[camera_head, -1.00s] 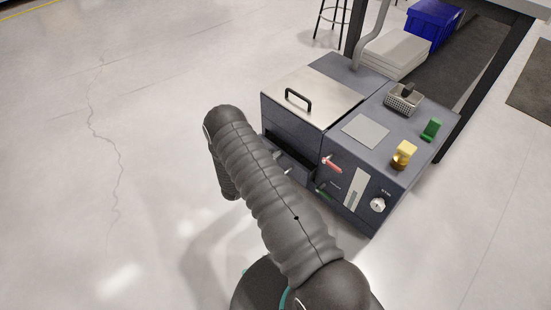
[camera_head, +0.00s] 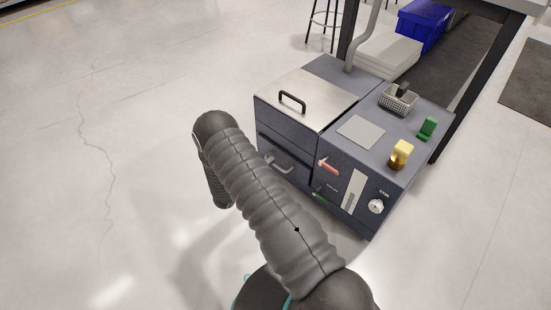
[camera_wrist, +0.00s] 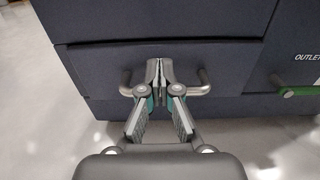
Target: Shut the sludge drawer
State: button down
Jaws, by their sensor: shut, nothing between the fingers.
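The sludge drawer (camera_head: 275,147) is the dark blue-grey front below the steel lid of a machine, with a silver bar handle (camera_head: 279,164). Its front looks about flush with the machine body, with only a thin seam above it. In the wrist view the drawer front (camera_wrist: 88,66) fills the middle, and the handle (camera_wrist: 204,84) shows on both sides of my gripper. My gripper (camera_wrist: 160,72) is shut and empty, its fingertips at the middle of the handle, close to or against the front; contact is hard to tell. In the head view my arm hides the fingers.
The machine top carries a steel lid (camera_head: 306,97) with a black handle, a mesh basket (camera_head: 398,101), a green block (camera_head: 427,128) and a yellow piece (camera_head: 400,154). A red lever (camera_head: 328,165) and a green lever (camera_wrist: 294,91) stick out right of the drawer. Floor at left is clear.

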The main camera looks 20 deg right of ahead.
jog(key=v, duration=0.9)
